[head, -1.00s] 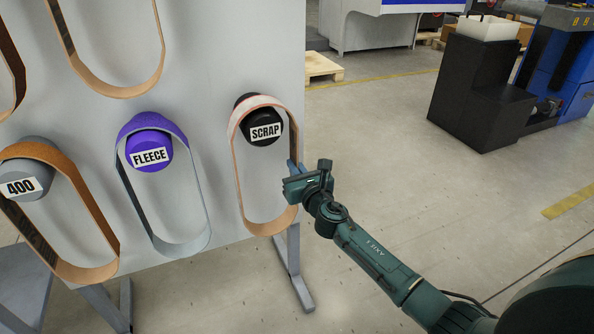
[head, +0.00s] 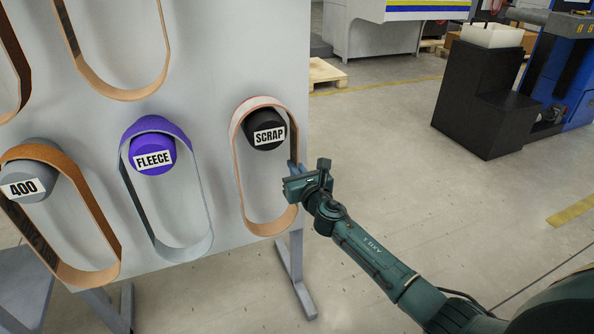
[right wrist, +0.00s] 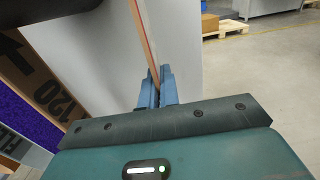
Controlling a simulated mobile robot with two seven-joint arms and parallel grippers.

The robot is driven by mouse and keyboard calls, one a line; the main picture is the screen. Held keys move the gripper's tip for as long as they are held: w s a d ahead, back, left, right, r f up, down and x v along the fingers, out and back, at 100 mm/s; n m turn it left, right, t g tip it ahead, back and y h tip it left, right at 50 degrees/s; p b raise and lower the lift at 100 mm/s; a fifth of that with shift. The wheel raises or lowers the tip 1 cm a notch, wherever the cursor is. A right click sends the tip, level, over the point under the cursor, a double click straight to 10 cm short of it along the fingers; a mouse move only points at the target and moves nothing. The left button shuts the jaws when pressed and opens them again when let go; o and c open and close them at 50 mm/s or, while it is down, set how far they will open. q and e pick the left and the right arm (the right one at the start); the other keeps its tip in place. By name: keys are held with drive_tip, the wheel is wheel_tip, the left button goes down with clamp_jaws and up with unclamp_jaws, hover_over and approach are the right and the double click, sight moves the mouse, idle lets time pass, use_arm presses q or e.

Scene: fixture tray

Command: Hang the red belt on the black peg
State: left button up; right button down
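The red belt (head: 237,163) is a long loop with a pale reddish outer face and tan inner face. In the head view it hangs around the black peg (head: 265,133), which is labelled SCRAP. Its top bend lies over the peg near the panel, and its lower bend hangs free below. My right gripper (head: 292,172) is at the belt's right side, below the peg. In the right wrist view the belt's strand (right wrist: 145,48) runs down between the close blue fingers (right wrist: 157,92), which appear shut on it. My left gripper is not in view.
The grey panel (head: 215,60) carries a purple FLEECE peg (head: 153,154) and a grey 400 peg (head: 28,182), each with a belt, and more belts above. A panel foot (head: 297,275) stands below. The floor right of the panel is open, with black boxes (head: 480,95) farther back.

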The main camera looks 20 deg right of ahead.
idle(0.6)
drive_tip(key=shift+f+b, duration=0.35)
drive_tip(key=c, duration=1.3)
unclamp_jaws()
